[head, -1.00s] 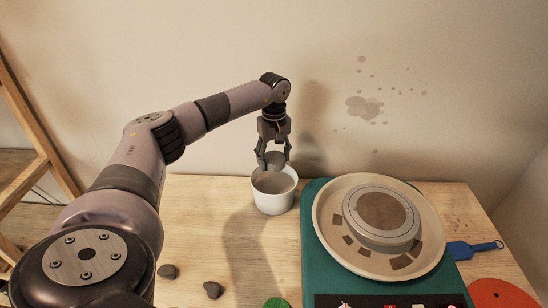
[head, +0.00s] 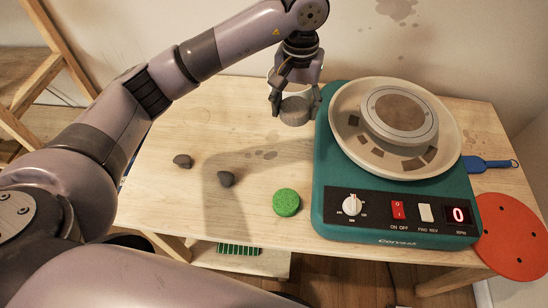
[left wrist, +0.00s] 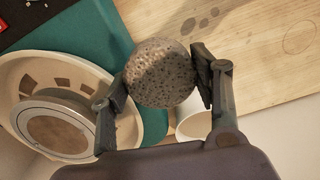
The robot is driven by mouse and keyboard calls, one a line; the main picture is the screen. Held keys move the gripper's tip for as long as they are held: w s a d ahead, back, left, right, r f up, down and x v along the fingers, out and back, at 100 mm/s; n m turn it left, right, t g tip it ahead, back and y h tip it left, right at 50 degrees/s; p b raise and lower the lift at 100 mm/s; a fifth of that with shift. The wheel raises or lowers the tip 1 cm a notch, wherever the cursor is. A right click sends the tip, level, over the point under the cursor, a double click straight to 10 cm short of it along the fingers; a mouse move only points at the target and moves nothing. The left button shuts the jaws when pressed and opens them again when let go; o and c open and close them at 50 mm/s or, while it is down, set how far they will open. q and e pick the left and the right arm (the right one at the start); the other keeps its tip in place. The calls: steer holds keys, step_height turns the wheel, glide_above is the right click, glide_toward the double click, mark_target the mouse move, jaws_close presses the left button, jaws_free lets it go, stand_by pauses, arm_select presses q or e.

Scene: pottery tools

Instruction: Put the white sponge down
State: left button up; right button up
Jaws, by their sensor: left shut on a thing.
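The white sponge is a round, porous puck that looks grey in this light (head: 295,111). It also shows large in the left wrist view (left wrist: 160,73). My left gripper (head: 294,106) is shut on it, with one finger on each side. The gripper hangs pointing down over the wooden table, just left of the pottery wheel's green base. Whether the sponge touches the table I cannot tell. A white pot stands behind the gripper and is mostly hidden in the head view; part of it shows in the left wrist view (left wrist: 194,125). My right gripper is not in view.
The pottery wheel (head: 345,205) fills the table's right side. A green round sponge (head: 286,202) and two dark lumps, one left (head: 183,161) and one nearer (head: 226,179), lie in front. A blue-handled tool (head: 488,163) and red disc (head: 512,235) lie right. The table's middle is clear.

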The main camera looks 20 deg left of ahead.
arm_select(q)
steer(key=p, duration=0.2)
glide_above(290, 163)
step_height(290, 163, down, 14)
steer(key=shift+d+f, duration=0.1)
step_height(290, 163, down, 4)
steer(key=shift+f, duration=0.6)
steer(key=shift+f, duration=0.1)
steer(key=o, duration=0.5)
